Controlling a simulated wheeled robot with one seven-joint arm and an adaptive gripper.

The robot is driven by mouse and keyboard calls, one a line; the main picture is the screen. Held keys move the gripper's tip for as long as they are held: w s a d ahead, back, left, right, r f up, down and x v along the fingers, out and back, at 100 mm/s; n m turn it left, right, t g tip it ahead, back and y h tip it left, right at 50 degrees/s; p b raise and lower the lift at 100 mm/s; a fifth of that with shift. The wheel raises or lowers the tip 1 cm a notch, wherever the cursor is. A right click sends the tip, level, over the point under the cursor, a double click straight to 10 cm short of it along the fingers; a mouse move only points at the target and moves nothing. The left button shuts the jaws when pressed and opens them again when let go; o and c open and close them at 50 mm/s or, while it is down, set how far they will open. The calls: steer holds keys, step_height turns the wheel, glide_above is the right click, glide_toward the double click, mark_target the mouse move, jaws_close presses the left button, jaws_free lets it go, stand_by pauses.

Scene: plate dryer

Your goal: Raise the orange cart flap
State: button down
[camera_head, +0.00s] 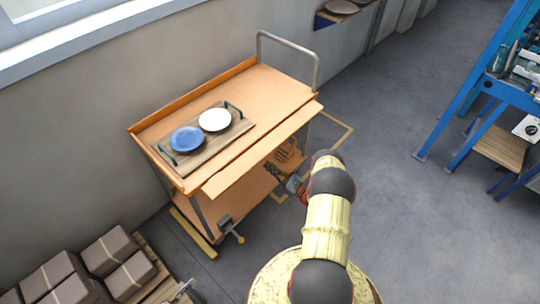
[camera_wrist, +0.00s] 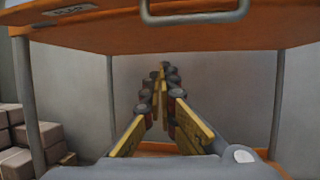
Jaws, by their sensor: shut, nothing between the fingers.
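The orange cart (camera_head: 255,85) stands against the wall in the head view. Its flap (camera_head: 265,150) is a long orange strip along the near side, sticking outward from the top; its exact angle is hard to tell. In the wrist view an orange panel (camera_wrist: 100,35) spans the top of the picture, with a grey metal handle (camera_wrist: 195,18) on it. My gripper (camera_wrist: 161,72) is shut and empty, below this panel and between the cart's legs. In the head view my gripper (camera_head: 291,184) is below the flap's right half, partly hidden by my arm.
A wooden tray (camera_head: 238,130) with a blue plate (camera_head: 187,139) and a white plate (camera_head: 215,120) lies on the cart top. Boxes (camera_head: 110,251) are stacked at lower left. A blue rack (camera_head: 475,85) stands at right; the floor between is clear.

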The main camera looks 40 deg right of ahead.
mark_target(270, 145)
steer(key=s+d+f+m+t+h, duration=0.1)
steer(key=s+d+m+t+h, duration=0.1)
steer(key=d+h, duration=0.2)
steer(key=w+a+r+b, duration=0.1)
steer(key=w+r+b, duration=0.1)
steer(key=w+r, duration=0.2)
steer(key=shift+w+r, duration=0.3)
steer(key=shift+r, duration=0.6)
steer(key=shift+d, duration=0.1)
steer(key=shift+s+r+g+p, duration=0.2)
steer(key=shift+g+p, duration=0.4)
steer(key=shift+g, duration=0.1)
